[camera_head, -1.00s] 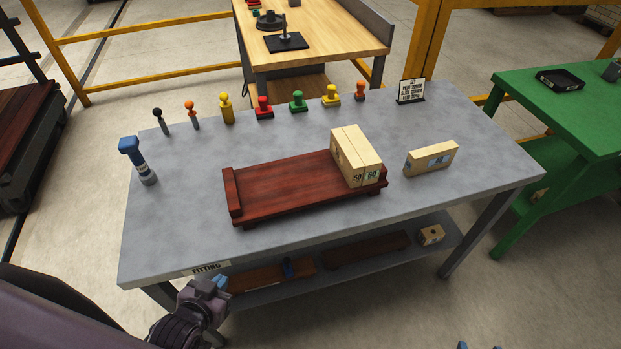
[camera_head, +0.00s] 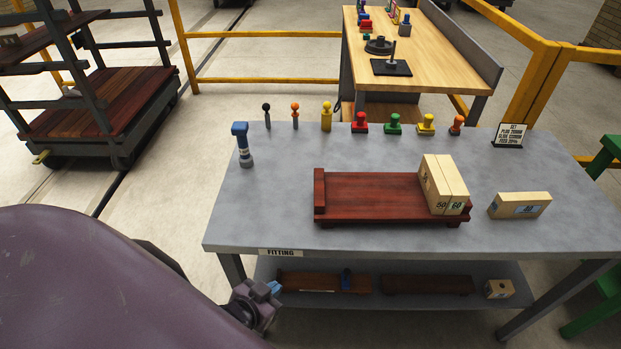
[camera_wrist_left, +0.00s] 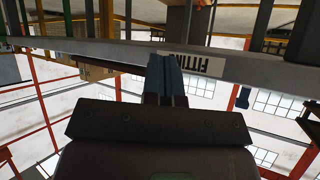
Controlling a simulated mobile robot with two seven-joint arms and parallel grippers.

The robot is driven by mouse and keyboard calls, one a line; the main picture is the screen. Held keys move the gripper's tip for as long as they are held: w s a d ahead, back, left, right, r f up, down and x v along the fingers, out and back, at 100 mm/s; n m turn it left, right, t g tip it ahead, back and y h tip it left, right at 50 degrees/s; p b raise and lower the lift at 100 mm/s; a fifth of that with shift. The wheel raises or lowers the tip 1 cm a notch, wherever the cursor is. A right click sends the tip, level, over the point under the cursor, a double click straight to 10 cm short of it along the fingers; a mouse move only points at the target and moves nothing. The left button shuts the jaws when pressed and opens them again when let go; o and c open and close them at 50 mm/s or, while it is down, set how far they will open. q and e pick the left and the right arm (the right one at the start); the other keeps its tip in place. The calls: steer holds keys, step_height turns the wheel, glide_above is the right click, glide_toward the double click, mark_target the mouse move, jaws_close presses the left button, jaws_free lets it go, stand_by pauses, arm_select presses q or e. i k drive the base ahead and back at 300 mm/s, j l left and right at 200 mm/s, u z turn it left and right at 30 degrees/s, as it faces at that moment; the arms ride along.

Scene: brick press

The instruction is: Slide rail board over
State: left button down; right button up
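The red-brown rail board (camera_head: 368,199) lies on the grey fitting table (camera_head: 270,215), with a raised strip at its left end. Two pale wooden blocks marked 50 and 60 (camera_head: 443,186) stand side by side on its right end. My left gripper (camera_head: 273,289) is low in front of the table's left front edge, below the tabletop and apart from the board. In the left wrist view its blue fingers (camera_wrist_left: 165,75) are together with nothing seen between them. My right gripper is not in view.
Another pale block (camera_head: 519,205) lies right of the board. A blue-headed tool (camera_head: 242,145) stands at the left, with several coloured knobs and stamps along the back. A sign (camera_head: 509,136) stands at back right. The lower shelf (camera_head: 365,297) holds more boards. The tabletop's left front is clear.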

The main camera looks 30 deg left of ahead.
mark_target(358, 197)
steer(key=k, duration=0.45)
steer(key=u, duration=3.3)
steer(key=k+l, duration=1)
steer(key=l, duration=0.2)
steer(key=k+l, duration=0.5)
steer(key=l, duration=0.15)
